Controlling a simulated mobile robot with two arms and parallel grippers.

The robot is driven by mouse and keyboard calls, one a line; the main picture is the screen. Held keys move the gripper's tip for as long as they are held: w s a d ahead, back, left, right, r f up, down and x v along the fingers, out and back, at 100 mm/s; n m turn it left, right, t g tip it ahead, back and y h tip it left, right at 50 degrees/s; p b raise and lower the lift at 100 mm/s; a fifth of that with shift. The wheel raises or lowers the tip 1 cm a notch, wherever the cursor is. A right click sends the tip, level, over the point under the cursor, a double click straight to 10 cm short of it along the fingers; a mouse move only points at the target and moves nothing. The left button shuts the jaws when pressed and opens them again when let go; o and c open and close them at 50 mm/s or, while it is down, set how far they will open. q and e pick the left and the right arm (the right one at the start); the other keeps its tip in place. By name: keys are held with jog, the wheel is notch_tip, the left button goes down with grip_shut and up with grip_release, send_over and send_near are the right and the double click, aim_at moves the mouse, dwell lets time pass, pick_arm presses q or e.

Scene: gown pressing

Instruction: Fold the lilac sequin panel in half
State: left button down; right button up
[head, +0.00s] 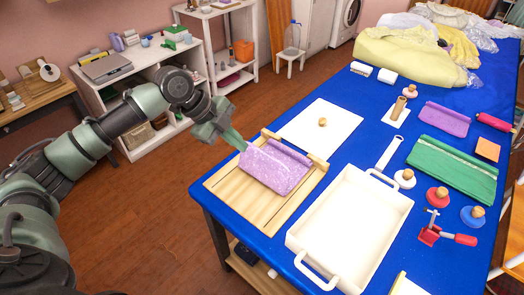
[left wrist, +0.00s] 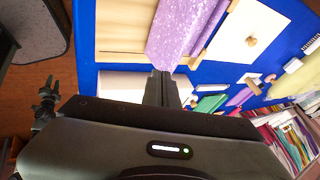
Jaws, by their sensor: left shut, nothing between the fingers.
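The lilac sequin panel (head: 272,170) lies on a slatted wooden board (head: 225,187) at the near left corner of the blue table. Its speckled sequin face shows, with a plainer purple strip along the far side by a wooden bar. My left gripper (head: 241,146) is at the panel's left corner, shut with nothing held. In the left wrist view the shut fingers (left wrist: 162,78) point at the end of the panel (left wrist: 182,32); whether they touch it I cannot tell. My right gripper is not in view.
A white tray (head: 305,237) stands just right of the board. A white sheet with a wooden knob (head: 322,122) lies behind it. Green cloth (head: 452,168), purple cloth (head: 445,119) and several small tools lie further right. Yellow fabric (head: 405,57) is heaped at the back.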

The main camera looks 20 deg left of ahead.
pick_arm(q)
jog(key=p, duration=0.2)
send_near(271, 160)
notch_tip(271, 160, down, 3)
jog(key=s+d, duration=0.1)
jog(key=s, duration=0.1)
jog(key=w, duration=0.1)
jog(key=w+d+f+p, duration=0.1)
jog(key=w, duration=0.1)
jog(key=shift+d, duration=0.15)
jog(key=shift+w+f, duration=0.1)
jog(key=shift+w, duration=0.15)
